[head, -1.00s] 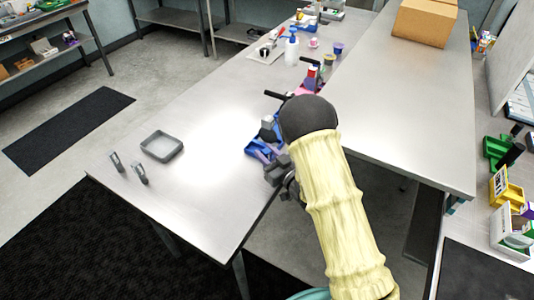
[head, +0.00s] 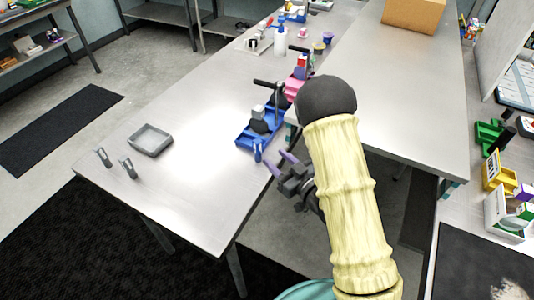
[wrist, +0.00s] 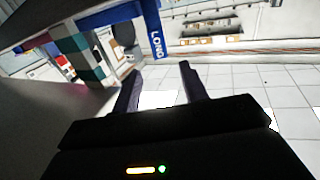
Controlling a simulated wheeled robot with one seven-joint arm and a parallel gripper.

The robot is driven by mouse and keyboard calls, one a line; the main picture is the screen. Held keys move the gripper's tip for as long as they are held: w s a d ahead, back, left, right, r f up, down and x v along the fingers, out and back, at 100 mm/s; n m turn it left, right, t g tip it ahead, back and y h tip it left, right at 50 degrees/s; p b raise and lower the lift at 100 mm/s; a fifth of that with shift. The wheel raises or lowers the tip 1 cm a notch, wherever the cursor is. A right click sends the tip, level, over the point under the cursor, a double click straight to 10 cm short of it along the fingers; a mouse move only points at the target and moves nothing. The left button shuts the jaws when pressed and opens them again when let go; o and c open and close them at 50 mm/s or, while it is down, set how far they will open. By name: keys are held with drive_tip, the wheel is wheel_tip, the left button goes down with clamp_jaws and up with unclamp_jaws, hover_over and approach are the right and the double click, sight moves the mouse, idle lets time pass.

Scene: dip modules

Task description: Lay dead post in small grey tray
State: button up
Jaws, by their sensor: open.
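The small grey tray (head: 150,141) lies on the left part of the metal table in the head view and looks empty. A blue bin (head: 247,143) with dark and grey pieces in it sits at the table's right edge. I cannot tell which piece is the dead post. My gripper (head: 280,162) is open, just off the table edge, a little in front of the blue bin. In the wrist view, its two fingers (wrist: 160,82) are apart with nothing between them. A blue panel marked LONG (wrist: 152,30) shows just beyond them.
Two small grey upright pieces (head: 128,168) stand left of the tray. A pink bin (head: 292,90), a white bottle (head: 281,40) and small cups are farther along the table. The table between tray and blue bin is clear.

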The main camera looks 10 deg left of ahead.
drive_tip(key=v, duration=0.2)
drive_tip(key=shift+s+d, duration=0.3)
idle(0.5)
drive_tip(key=w+d+m+g+h, duration=0.2)
drive_tip(key=d+m+h, duration=0.3)
drive_tip(key=d+h, duration=0.7)
drive_tip(key=s+d+r+m+g, duration=0.2)
drive_tip(key=s+d+g, duration=0.1)
drive_tip(key=s, duration=0.4)
drive_tip(key=s+d+r+m+g+h, duration=0.1)
drive_tip(key=s+d+r+m+g, duration=0.1)
drive_tip(key=s, duration=0.6)
drive_tip(key=shift+d+m+g, duration=0.3)
drive_tip(key=shift+d+g, duration=0.2)
drive_tip(key=shift+g, duration=0.7)
